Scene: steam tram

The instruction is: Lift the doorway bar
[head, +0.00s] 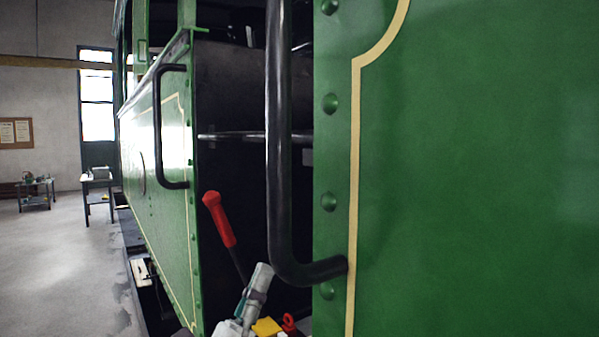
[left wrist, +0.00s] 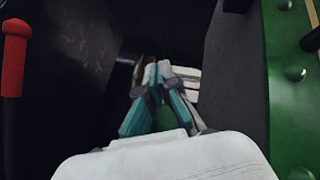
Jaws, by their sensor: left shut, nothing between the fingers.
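The doorway bar (head: 235,136) is a thin grey metal rod. It lies level across the dark doorway between the two green panels of the tram, passing behind the black handrail in the head view. My left gripper (head: 260,277) is low in the doorway, well below the bar and apart from it. In the left wrist view its teal and grey fingers (left wrist: 154,74) are together with nothing seen between them. I cannot make out the bar in the left wrist view. My right gripper is in neither view.
A red-handled lever (head: 219,219) stands left of my left gripper; its handle also shows in the left wrist view (left wrist: 15,52). Black handrails (head: 279,150) (head: 159,130) flank the doorway. A yellow item (head: 267,326) and a red item (head: 289,322) sit low beside my gripper.

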